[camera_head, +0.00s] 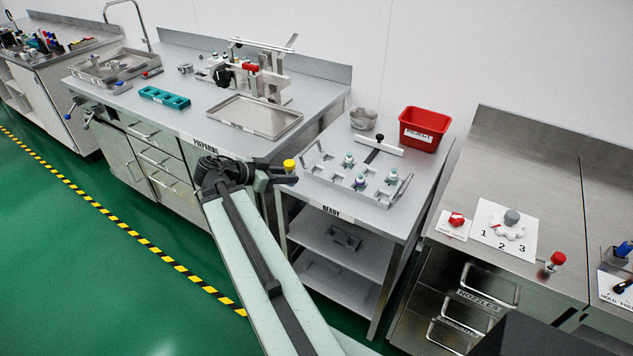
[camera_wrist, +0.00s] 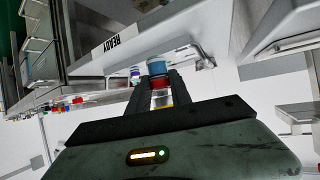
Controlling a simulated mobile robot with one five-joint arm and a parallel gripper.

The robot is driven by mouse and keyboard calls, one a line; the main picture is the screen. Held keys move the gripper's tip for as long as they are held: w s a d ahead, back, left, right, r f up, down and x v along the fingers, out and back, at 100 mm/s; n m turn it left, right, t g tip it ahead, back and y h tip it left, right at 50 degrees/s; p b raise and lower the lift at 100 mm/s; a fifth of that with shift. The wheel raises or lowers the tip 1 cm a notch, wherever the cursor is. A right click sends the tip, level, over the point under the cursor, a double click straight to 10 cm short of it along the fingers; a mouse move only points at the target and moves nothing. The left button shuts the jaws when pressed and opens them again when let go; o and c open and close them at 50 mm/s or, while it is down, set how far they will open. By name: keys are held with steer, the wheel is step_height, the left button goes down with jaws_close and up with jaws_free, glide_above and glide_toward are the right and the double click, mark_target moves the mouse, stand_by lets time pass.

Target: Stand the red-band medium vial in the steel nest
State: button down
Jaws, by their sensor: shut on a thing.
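My gripper (camera_head: 280,176) is shut on a small vial (camera_wrist: 158,83) and holds it in the air at the left front edge of the READY table. In the wrist view the vial shows a blue end, a red band and some yellow between the dark fingers. In the head view its yellow top (camera_head: 289,166) shows above the fingers and the band cannot be made out. A steel rack (camera_head: 335,172) with square nests stands on the READY table, right of my gripper. Several vials stand in it. Which nest is meant cannot be told.
A dark-handled T-shaped tool (camera_head: 378,147), a metal bowl (camera_head: 363,119) and a red bin (camera_head: 424,129) sit behind the rack. The PREPARING bench (camera_head: 215,125) with a steel tray (camera_head: 255,116) lies left. The NOZZLES bench (camera_head: 540,190) stands right, past a gap.

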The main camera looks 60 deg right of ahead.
steer(key=d, duration=0.4)
steer(key=d+f+b, duration=0.1)
steer(key=d, duration=0.4)
steer(key=d+f, duration=0.1)
steer(key=d, duration=0.4)
steer(key=shift+s+d+b, duration=0.15)
steer(key=shift+b, duration=0.15)
step_height(320, 180, down, 4)
steer(key=b, duration=0.3)
steer(key=shift+d+r+b, duration=0.1)
steer(key=shift+d+b, duration=0.05)
steer(key=shift+b, duration=0.25)
steer(key=shift+r, duration=0.15)
steer(key=c, duration=1.5)
jaws_free()
steer(key=shift+o, duration=0.2)
steer(key=p+v, duration=0.6)
steer(key=v, duration=0.6)
steer(key=shift+s, duration=0.15)
